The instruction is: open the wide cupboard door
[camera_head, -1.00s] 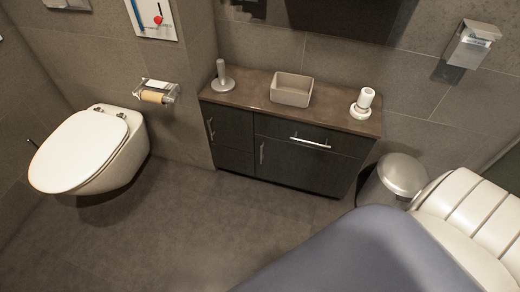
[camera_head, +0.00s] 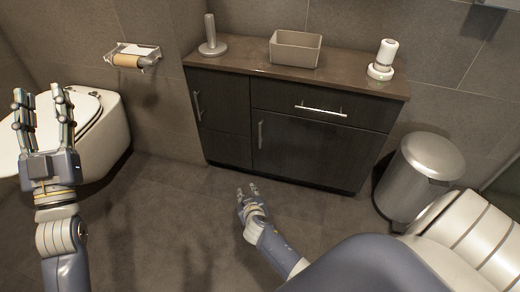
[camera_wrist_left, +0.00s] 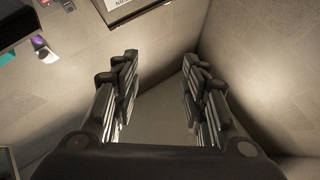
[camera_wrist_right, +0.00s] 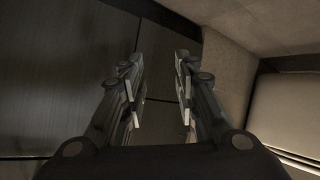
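The vanity's wide cupboard door (camera_head: 308,153) is shut, below a drawer with a horizontal handle (camera_head: 321,109). Its vertical handle (camera_head: 260,135) is near its left edge. My right gripper (camera_head: 247,190) is low in front of the vanity, below and left of that handle and apart from it. In the right wrist view its fingers (camera_wrist_right: 160,85) are apart and empty, with dark cabinet fronts beyond. My left gripper (camera_head: 42,98) is raised at the far left, in front of the toilet. Its fingers are apart and empty, also in the left wrist view (camera_wrist_left: 160,90).
A narrow door with a vertical handle (camera_head: 197,106) is left of the wide one. The countertop (camera_head: 255,66) bears a grey holder (camera_head: 212,40), a basin (camera_head: 295,50) and a white dispenser (camera_head: 383,62). A metal bin (camera_head: 415,175) stands right.

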